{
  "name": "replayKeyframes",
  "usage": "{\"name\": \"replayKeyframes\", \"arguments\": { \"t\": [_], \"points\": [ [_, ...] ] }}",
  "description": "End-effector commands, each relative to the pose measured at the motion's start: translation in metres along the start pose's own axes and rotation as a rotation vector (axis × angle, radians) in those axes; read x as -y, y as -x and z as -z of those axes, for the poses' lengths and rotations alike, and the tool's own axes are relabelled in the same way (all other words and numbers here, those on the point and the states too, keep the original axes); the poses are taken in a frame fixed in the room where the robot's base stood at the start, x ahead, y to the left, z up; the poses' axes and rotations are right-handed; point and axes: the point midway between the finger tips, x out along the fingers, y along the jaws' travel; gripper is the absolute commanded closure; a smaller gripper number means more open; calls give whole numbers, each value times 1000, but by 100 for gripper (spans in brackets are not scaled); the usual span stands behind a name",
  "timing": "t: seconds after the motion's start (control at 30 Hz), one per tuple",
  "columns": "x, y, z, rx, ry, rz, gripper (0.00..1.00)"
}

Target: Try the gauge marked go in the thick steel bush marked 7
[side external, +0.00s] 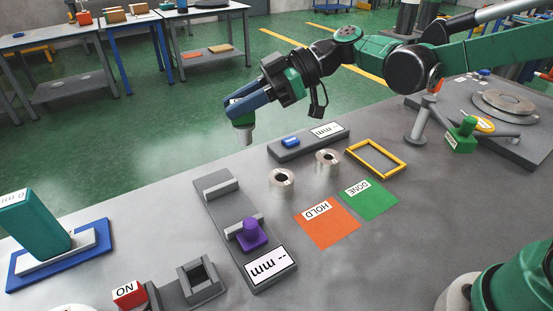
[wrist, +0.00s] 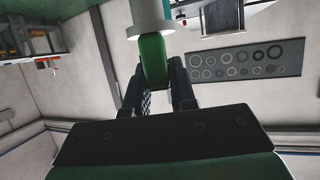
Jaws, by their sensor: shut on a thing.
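My gripper (side external: 238,108) is shut on a gauge with a green handle and a pale grey cylindrical end (side external: 244,135). In the wrist view, the green handle (wrist: 153,62) sits between the fingers, with the pale cylinder (wrist: 151,20) beyond it. No marking on the gauge is readable. The gauge is in the air, its grey end pointing down, above and left of two steel bushes. The nearer bush (side external: 281,187) and the farther bush (side external: 327,168) stand upright on the bench with their bores up. I cannot read which is marked 7.
A yellow frame (side external: 376,171) lies behind. A grey measuring device with a purple slider (side external: 251,235) stands in front; another display unit (side external: 285,151) stands behind the bushes.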

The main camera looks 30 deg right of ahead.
Motion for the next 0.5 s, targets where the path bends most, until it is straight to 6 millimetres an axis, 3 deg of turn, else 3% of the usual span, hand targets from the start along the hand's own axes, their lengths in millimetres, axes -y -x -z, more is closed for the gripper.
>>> {"name": "replayKeyframes", "arguments": {
  "t": [0.03, 0.2, 0.33, 0.5],
  "points": [
    [-18, 20, -18, 0, -21, -50, 100],
    [-51, 79, -70, -2, -73, -175, 100],
    [-62, 116, -100, -5, -104, -248, 100],
    [-65, 142, -122, -7, -123, -298, 100]
  ]
}}
